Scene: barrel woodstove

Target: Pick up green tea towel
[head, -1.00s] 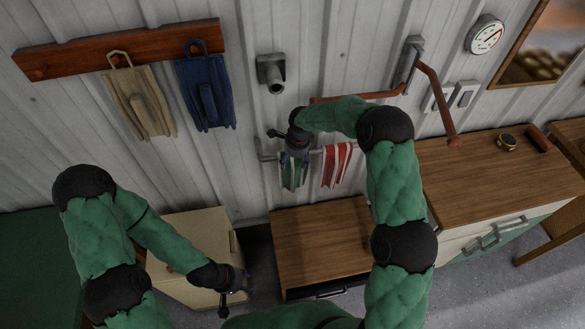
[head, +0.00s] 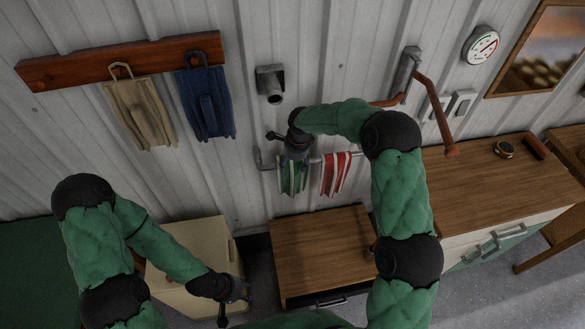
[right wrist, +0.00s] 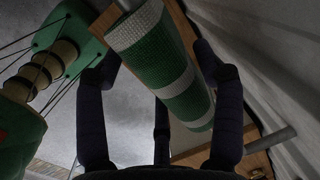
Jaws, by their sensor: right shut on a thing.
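The green tea towel (head: 291,181), with white stripes, hangs over a metal rail on the wall. My right gripper (head: 296,152) is at the rail and covers the towel's upper part in the head view. In the right wrist view, the towel (right wrist: 165,72) lies between the fingers of my right gripper (right wrist: 157,58), which is shut on it. The rail's end shows beyond the fingers. My left gripper (head: 233,303) is low at the front, beside a cream cabinet and away from the towel; its finger opening is unclear.
A red and white towel (head: 335,174) hangs just right of the green one. A wooden-topped cabinet (head: 320,250) stands below the rail. A brown swing arm (head: 432,105) juts from the wall at the right.

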